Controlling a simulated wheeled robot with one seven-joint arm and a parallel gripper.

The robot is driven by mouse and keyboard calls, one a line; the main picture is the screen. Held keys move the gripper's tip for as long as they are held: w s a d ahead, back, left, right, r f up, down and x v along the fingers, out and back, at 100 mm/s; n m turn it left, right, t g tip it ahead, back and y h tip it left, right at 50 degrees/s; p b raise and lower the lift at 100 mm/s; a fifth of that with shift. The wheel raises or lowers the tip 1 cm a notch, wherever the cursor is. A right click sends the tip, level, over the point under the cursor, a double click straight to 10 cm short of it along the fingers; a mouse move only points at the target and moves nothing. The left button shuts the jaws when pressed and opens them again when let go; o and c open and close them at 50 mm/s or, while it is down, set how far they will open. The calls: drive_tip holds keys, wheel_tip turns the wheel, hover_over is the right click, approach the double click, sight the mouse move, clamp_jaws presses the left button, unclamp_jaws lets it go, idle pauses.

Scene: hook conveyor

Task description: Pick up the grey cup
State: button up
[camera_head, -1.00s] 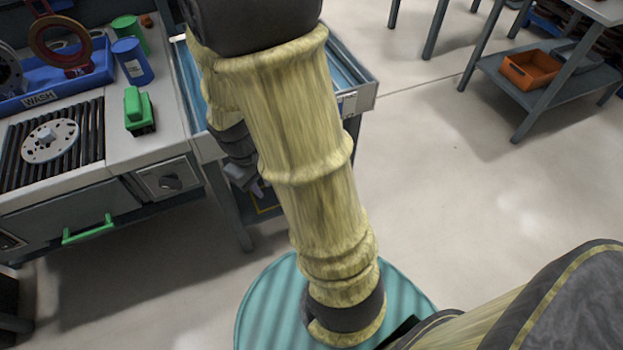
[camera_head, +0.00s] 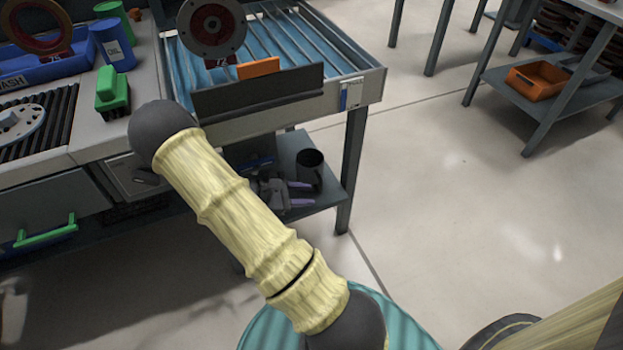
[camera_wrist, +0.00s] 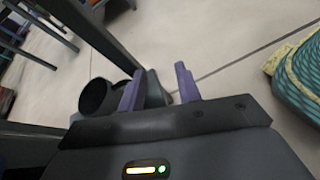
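A dark grey cup (camera_head: 310,172) stands on the lower shelf under the sink table, near its right front leg. It also shows in the wrist view, where the cup (camera_wrist: 98,97) lies left of the left finger with its round mouth visible. My gripper (camera_head: 309,194) is at the front edge of that shelf, just nearer to the camera than the cup. In the wrist view my gripper (camera_wrist: 160,80) has its two purple fingers apart, and the cup is not between them. Whether the left finger touches the cup, I cannot tell.
The lower shelf (camera_head: 325,195) sits beneath the blue-bottomed sink table (camera_head: 345,62), whose front leg (camera_head: 352,165) stands right of the cup. A wheel-like disc (camera_head: 212,28) and an orange block (camera_head: 258,67) are above. The floor to the right is open.

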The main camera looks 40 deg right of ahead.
drive_tip(key=w+d+f+n+t+h+b, duration=0.1)
drive_tip(key=w+d+f+n+t+h, duration=0.2)
drive_tip(key=w+f+n+t+h, duration=0.1)
drive_tip(key=shift+w+d+f+n+h+b, duration=0.15)
drive_tip(key=shift+w+d+n+h+b, duration=0.15)
drive_tip(key=shift+w+n+h, duration=0.65)
drive_tip(key=shift+w, duration=0.1)
drive_tip(key=b, duration=0.4)
approach(318, 191)
drive_tip(key=d, duration=0.3)
drive_tip(key=shift+s, duration=0.25)
drive_tip(key=shift+d+r+b, duration=0.25)
drive_tip(key=shift+d+b, duration=0.25)
drive_tip(key=shift+d, duration=0.6)
drive_tip(key=shift+d+r, duration=0.15)
drive_tip(key=shift+d, duration=0.05)
drive_tip(key=shift+d, duration=0.1)
